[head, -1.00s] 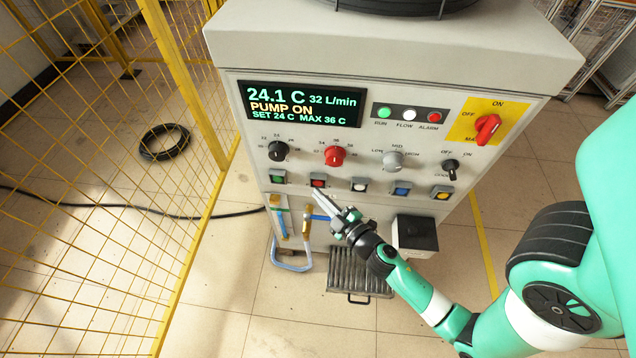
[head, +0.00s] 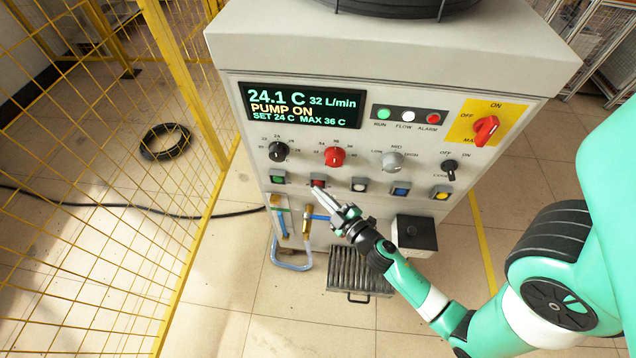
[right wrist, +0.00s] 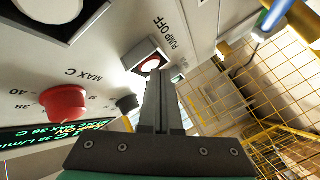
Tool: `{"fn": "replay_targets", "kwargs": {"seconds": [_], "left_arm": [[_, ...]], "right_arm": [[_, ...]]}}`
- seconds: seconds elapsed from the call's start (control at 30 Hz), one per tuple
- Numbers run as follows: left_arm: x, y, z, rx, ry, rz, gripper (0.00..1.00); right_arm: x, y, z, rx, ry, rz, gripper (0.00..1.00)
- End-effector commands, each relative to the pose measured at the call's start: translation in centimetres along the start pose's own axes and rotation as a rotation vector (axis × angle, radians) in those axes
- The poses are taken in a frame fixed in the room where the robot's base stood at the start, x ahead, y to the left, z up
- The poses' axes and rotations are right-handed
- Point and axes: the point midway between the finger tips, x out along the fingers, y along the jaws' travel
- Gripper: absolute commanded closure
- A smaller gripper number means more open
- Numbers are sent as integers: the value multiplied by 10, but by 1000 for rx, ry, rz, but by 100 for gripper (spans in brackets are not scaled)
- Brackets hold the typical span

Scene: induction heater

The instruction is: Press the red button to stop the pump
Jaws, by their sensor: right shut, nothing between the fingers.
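The red button (head: 318,181) sits in a square dark housing in the button row on the front of the grey cabinet (head: 400,120). In the right wrist view the red button (right wrist: 151,65) lies just past the fingertips, beside the label PUMP OFF. My right gripper (head: 318,190) is shut and empty, its tips at the lower edge of the button; whether they touch it I cannot tell. The fingers also show in the right wrist view (right wrist: 158,78). The display (head: 303,105) reads PUMP ON, 24.1 C, 32 L/min. My left gripper is not in view.
A green button (head: 277,176) is left of the red one, a white button (head: 358,185) right of it. A red knob (head: 334,156) is above. Pipes (head: 306,222) and a black box (head: 416,233) are below. A yellow mesh fence (head: 110,180) stands at the left.

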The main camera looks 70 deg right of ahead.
Motion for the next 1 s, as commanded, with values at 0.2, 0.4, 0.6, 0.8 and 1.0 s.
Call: {"fn": "replay_targets", "kwargs": {"seconds": [0.2,0.4,0.6,0.8,1.0], "left_arm": [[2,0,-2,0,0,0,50],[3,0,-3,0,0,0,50],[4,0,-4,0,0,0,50],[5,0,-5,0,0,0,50],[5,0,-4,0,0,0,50]], "right_arm": [[2,2,1,0,0,0,100],[4,3,3,0,-1,0,100],[5,4,4,-1,-2,0,100],[7,5,5,-1,-2,0,100],[7,5,6,0,-2,0,100]]}}
